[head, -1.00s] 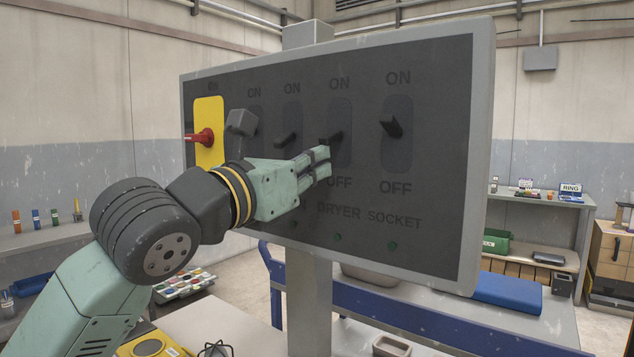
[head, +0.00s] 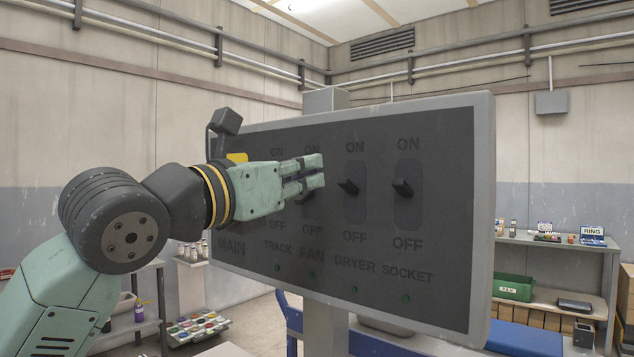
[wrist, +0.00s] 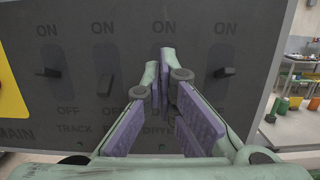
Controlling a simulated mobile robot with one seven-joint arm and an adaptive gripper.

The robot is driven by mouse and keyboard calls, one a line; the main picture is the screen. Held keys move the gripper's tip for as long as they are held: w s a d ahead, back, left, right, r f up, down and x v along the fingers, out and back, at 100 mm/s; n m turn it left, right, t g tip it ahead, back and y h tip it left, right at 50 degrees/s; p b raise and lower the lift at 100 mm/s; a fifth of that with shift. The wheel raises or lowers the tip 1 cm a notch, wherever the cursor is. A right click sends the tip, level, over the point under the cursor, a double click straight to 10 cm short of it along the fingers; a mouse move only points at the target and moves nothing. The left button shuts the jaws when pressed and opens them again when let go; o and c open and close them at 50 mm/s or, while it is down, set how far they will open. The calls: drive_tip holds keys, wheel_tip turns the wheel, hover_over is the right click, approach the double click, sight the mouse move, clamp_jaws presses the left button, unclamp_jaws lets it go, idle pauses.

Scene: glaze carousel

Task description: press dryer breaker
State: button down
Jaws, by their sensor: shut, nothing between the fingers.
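The grey breaker panel (head: 440,260) carries a row of black levers. The dryer breaker (head: 348,187) is in its recess between ON and OFF, with its tip tilted up like the socket lever's. My gripper (head: 318,170) is shut and empty, level with the upper part of the recesses. In the head view it overlaps the fan column, left of the dryer lever. In the wrist view the fingers (wrist: 158,65) lie across the dryer column and hide its lever. I see no contact with the panel.
The socket breaker (head: 403,190) is to the right, tilted up. The fan breaker (wrist: 105,86) sits lower, tilted down; the track breaker (wrist: 47,72) is higher. A shelf (head: 550,245) with a green bin (head: 513,287) stands behind at right.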

drive_tip(key=shift+s+a+r+p, duration=0.2)
drive_tip(key=shift+s+a+r, duration=0.15)
drive_tip(key=shift+r, duration=0.15)
drive_tip(key=shift+s+a+r+p, duration=0.15)
drive_tip(key=shift+s+a+r, duration=0.1)
drive_tip(key=shift+s+r, duration=0.15)
drive_tip(key=shift+w, duration=0.15)
